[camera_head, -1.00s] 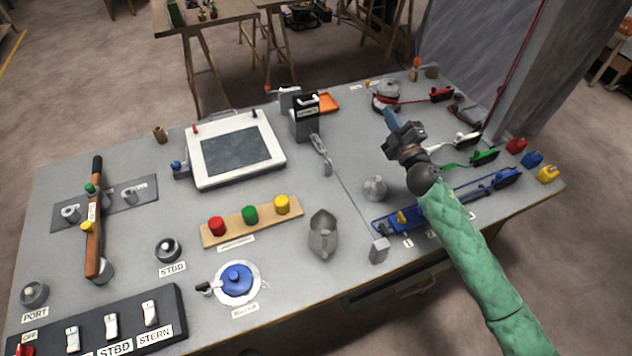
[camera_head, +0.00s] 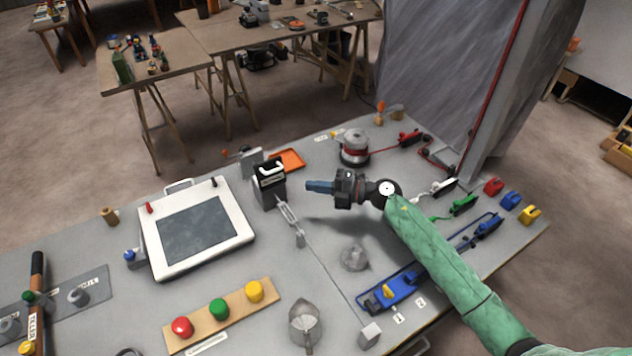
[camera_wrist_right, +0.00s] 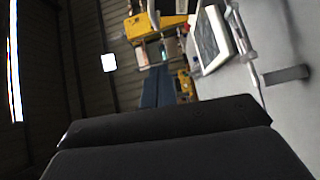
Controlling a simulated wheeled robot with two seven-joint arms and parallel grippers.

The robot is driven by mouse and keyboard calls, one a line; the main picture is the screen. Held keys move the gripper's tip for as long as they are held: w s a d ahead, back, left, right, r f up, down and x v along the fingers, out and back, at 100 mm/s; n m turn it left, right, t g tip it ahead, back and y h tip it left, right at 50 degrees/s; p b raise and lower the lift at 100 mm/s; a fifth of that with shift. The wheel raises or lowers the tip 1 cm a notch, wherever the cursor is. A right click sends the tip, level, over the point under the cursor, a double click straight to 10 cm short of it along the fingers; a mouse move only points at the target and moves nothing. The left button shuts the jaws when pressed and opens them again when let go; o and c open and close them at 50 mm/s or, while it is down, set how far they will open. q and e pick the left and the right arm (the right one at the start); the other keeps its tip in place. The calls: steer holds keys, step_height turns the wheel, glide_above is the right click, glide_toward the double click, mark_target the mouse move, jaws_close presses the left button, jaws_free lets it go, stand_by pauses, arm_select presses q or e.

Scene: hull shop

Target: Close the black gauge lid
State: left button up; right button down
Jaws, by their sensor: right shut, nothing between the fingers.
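The gauge box (camera_head: 270,192) is a grey block with a black lid piece (camera_head: 268,178) and a white handle at its top, near the middle of the table. I cannot tell clearly how far the lid is open. My right gripper (camera_head: 312,186) is shut and empty. Its blue fingers point left at the gauge box, a short gap to the right of it and above the table. The fingers (camera_wrist_right: 158,88) also show in the right wrist view, with no clear view of the lid. My left gripper is not in view.
A white framed screen (camera_head: 197,228) lies left of the gauge box. An orange tray (camera_head: 290,159) is behind it. A chain and cord (camera_head: 290,214) run from it toward the front. A red-banded drum (camera_head: 355,148) stands behind my right gripper.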

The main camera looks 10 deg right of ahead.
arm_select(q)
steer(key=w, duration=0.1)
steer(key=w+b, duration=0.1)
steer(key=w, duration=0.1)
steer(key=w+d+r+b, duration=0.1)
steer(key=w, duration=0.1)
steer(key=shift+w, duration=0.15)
arm_select(e)
steer(key=w+a, duration=0.6)
steer(key=a, duration=0.2)
steer(key=shift+a+f, duration=0.15)
steer(key=shift+f, duration=0.15)
steer(key=shift+w, duration=0.2)
